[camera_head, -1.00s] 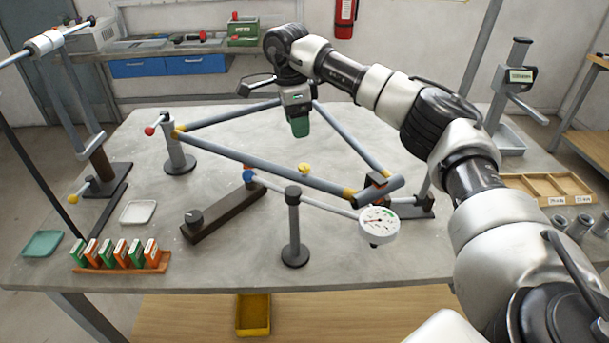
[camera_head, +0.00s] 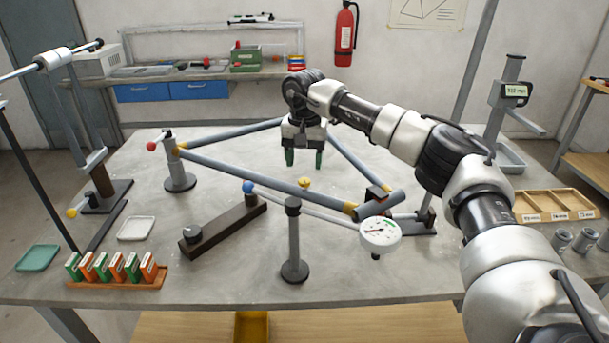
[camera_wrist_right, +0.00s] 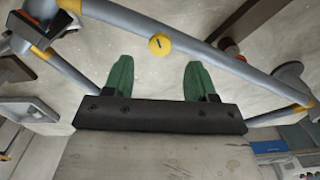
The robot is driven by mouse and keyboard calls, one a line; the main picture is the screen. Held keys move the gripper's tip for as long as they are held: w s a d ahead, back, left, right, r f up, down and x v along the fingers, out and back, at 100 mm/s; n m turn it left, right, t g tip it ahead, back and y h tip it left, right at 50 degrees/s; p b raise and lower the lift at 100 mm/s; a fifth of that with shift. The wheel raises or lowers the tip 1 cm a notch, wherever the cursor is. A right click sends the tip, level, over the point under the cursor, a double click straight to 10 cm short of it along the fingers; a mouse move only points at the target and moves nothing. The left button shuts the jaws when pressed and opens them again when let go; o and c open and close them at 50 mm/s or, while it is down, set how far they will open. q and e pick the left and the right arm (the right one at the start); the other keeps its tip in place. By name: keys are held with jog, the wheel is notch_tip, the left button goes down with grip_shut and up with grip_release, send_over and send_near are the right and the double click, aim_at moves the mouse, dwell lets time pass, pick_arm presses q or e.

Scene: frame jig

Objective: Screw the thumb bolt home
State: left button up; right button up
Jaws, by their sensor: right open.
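A yellow round knob (camera_head: 304,183), which looks like the thumb bolt, shows just behind the long front tube of the frame (camera_head: 250,173). In the right wrist view the knob (camera_wrist_right: 160,45) has a dark mark on its face and sits close beside the tube (camera_wrist_right: 205,52). How deep it is screwed in I cannot tell. My right gripper (camera_head: 304,160) points down with green fingers, open and empty, above and behind the knob. In the right wrist view its fingers (camera_wrist_right: 157,80) stand apart, with the knob beyond the gap, not touching. My left gripper is not in view.
A dial gauge (camera_head: 380,234) and a dark post (camera_head: 294,245) stand in front of the frame. A dark bar with a blue ball (camera_head: 248,187) lies to the left. A red-knobbed post (camera_head: 178,165) holds the left corner. The table inside the frame is clear.

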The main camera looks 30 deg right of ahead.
aim_at(304, 180)
jog(key=shift+f, duration=2.4)
jog(key=c, duration=0.9)
jog(key=shift+c, duration=0.2)
jog(key=shift+m+p, duration=0.3)
jog(key=shift+p, duration=0.05)
